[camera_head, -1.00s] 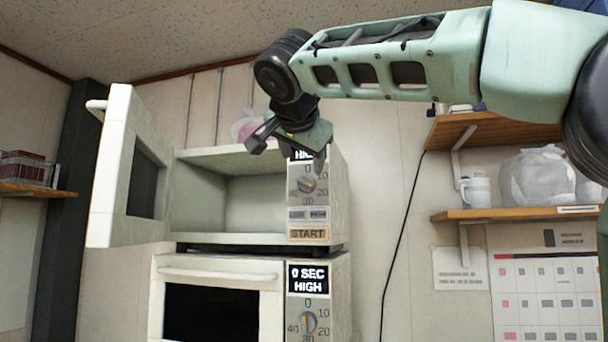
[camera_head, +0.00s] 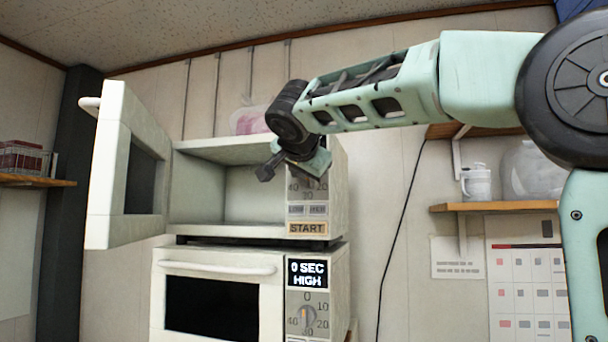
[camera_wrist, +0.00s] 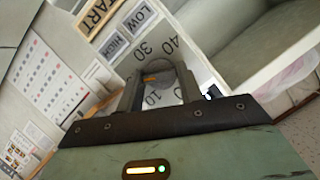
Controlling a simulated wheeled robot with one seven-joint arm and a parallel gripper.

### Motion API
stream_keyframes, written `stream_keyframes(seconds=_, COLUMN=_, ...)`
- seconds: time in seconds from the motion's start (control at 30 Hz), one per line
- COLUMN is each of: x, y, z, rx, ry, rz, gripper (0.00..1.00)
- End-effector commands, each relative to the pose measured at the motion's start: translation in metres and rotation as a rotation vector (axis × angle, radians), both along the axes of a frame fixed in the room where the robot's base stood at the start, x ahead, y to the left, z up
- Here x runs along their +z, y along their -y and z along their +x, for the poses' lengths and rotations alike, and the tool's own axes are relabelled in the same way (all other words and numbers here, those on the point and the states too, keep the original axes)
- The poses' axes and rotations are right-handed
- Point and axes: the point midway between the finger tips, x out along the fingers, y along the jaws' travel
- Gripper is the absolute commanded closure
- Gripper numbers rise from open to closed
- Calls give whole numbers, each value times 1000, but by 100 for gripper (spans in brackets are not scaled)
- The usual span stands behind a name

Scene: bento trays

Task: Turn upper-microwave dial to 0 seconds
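The upper microwave (camera_head: 245,232) stands with its door (camera_head: 108,178) swung open to the left. Its dial is hidden behind my gripper (camera_head: 285,172) in the head view. In the wrist view the round grey dial (camera_wrist: 160,84) sits between the two fingers of my gripper (camera_wrist: 160,80), with 30, 40 and 10 readable around it. An orange mark shows on the dial's left side there; I cannot tell its exact setting. The fingers are apart, one on each side of the dial; contact is not clear. The upper display is hidden.
The lower microwave (camera_head: 220,268) is shut below, its display reading 0 SEC HIGH. The START button (camera_head: 307,228) is under the upper dial. Shelves (camera_head: 490,207) with a mug and a calendar (camera_head: 525,290) are on the wall at right.

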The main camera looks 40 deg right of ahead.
Motion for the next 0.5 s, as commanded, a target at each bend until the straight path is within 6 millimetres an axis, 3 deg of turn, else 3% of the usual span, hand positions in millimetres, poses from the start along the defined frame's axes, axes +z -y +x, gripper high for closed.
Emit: stream_keyframes(seconds=0.5, x=-1, y=0, z=1, rx=-2, ry=-63, rz=-46, gripper=86)
